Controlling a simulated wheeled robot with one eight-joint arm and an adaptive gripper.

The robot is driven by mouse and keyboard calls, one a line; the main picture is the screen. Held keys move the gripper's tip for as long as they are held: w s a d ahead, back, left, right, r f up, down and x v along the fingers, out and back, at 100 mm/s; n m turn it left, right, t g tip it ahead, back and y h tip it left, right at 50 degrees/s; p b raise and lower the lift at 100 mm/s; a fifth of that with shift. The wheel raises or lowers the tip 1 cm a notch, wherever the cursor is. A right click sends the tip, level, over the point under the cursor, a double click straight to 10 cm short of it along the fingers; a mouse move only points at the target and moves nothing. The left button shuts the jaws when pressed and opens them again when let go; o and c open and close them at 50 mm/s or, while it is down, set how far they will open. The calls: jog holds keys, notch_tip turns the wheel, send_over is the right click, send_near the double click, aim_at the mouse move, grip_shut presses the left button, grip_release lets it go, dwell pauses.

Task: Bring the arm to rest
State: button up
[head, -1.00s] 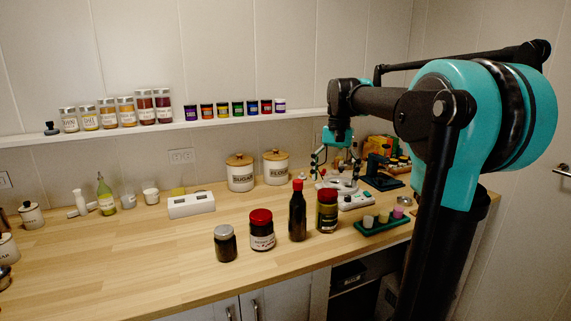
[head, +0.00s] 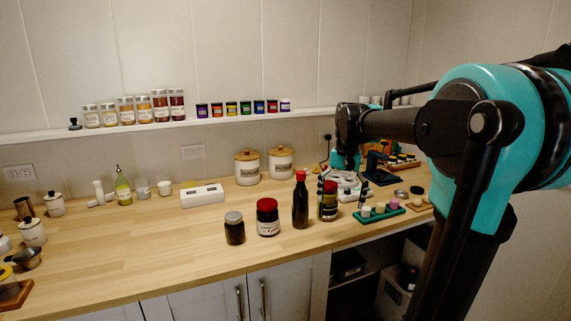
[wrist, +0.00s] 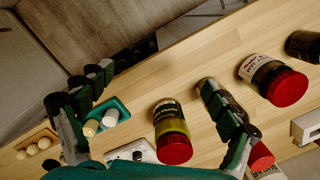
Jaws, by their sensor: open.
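My gripper (wrist: 155,78) is open and empty, its two dark green fingers spread in the wrist view. In the head view my gripper (head: 333,170) hangs from the arm over the right part of the counter, partly hidden by the things around it. In the wrist view a red-lidded jar (wrist: 171,128) lies in line with the gap between the fingers, below them. The right finger partly covers the red-capped bottle (wrist: 262,157). I cannot tell how far the fingers are above these things, and I see no contact.
On the counter (head: 150,250) stand a dark jar (head: 234,230), a red-lidded jar (head: 268,218), the dark red-capped bottle (head: 300,205) and a green tray (head: 379,215). A shelf (head: 150,130) with spice jars runs along the wall. The counter's front left is mostly clear.

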jog(key=s+d+f+n+t, duration=0.1)
jog(key=s+f+n+t, duration=0.1)
jog(key=s+f, duration=0.6)
jog(key=s+d+f+n+t, duration=0.1)
jog(key=s+f+t, duration=0.1)
jog(key=s+f, duration=0.7)
notch_tip(320, 180, down, 6)
jog(key=shift+d+f+n+t+h, duration=0.1)
jog(key=shift+d+n+t+h, duration=0.2)
jog(key=shift+d+n+t, duration=0.1)
